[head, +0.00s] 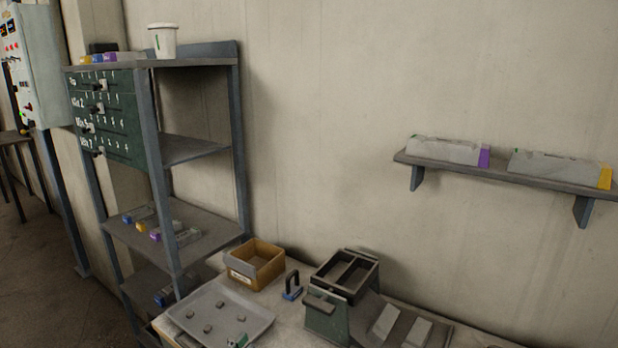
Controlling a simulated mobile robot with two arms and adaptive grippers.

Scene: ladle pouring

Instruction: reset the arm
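Neither of my grippers nor any part of my arms shows in the head view. Whether they are open or shut is not visible. No ladle can be made out in this view.
A metal shelf rack (157,175) stands left, a white cup (162,41) on top. The bench below holds a grey tray (190,307), a brown box (255,264) and a dark green box (327,318). A wall shelf (507,175) carries grey blocks. The wall between is bare.

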